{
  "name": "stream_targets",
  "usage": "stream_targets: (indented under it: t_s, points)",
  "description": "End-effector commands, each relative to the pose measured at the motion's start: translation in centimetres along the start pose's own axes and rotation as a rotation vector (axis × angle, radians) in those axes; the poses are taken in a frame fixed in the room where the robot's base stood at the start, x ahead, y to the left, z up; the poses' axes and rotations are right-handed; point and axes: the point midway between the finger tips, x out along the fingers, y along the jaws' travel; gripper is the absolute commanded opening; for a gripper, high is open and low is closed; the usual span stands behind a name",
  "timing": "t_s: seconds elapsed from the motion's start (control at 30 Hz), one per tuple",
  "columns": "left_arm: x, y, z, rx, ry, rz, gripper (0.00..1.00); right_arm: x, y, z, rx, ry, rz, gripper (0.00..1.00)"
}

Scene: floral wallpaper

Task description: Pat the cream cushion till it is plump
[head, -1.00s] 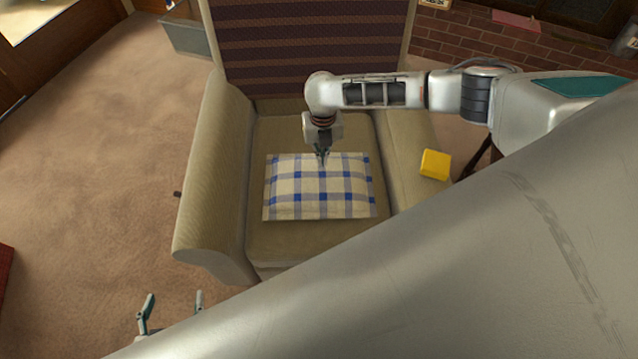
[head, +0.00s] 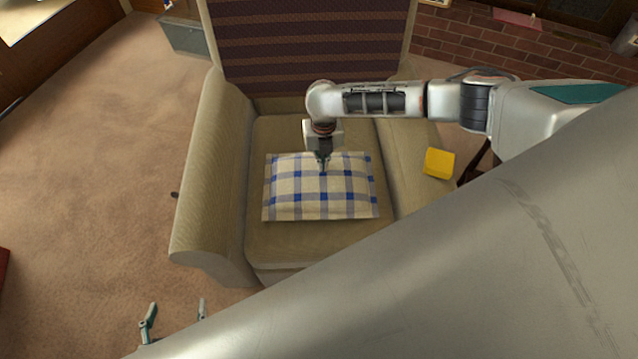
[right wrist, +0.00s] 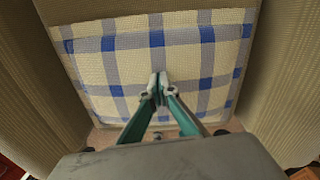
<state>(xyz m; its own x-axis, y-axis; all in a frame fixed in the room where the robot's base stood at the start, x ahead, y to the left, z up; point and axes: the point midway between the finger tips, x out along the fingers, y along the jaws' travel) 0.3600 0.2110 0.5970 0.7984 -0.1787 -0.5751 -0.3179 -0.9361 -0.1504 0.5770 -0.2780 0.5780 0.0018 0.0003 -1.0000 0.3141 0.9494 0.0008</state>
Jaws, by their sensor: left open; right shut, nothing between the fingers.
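The cream cushion (head: 310,195), with a blue and grey check, lies flat on the armchair seat. It also fills the middle of the right wrist view (right wrist: 120,60). My right gripper (head: 323,170) is shut and empty, pointing down at the cushion's far half, near its middle. Its fingertips (right wrist: 158,78) show against the cushion in the right wrist view; whether they press on it I cannot tell. My left gripper (head: 175,315) is open and empty at the lower left of the head view, over the carpet and away from the chair. My arm hides its lower part.
The beige armchair (head: 210,160) has raised arms on both sides of the cushion and a dark striped back (head: 310,45). A yellow block (head: 438,163) is at the chair's right arm. Open carpet (head: 90,180) lies to the left.

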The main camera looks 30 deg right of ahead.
Motion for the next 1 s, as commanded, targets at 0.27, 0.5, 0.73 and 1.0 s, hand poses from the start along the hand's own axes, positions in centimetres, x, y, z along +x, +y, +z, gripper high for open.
stream_targets:
  t_s: [0.27, 0.5, 0.73, 1.0]
  points:
    - [-0.5, -0.2, -0.7, 0.001, 0.005, -0.002, 0.68, -1.1, 0.0, 0.1, 0.000, -0.003, 0.001, 0.00]
    - [-1.1, -0.8, -3.0, 0.005, 0.028, -0.010, 0.68, -3.1, 0.1, 0.1, 0.000, -0.003, 0.001, 0.00]
    - [-1.0, -1.3, -4.6, 0.009, 0.050, -0.016, 0.68, -3.6, 0.0, 0.0, 0.000, 0.000, 0.000, 0.00]
    - [-1.0, -1.4, -4.7, 0.009, 0.051, -0.017, 0.68, -3.7, 0.0, 0.0, 0.000, 0.000, 0.000, 0.00]
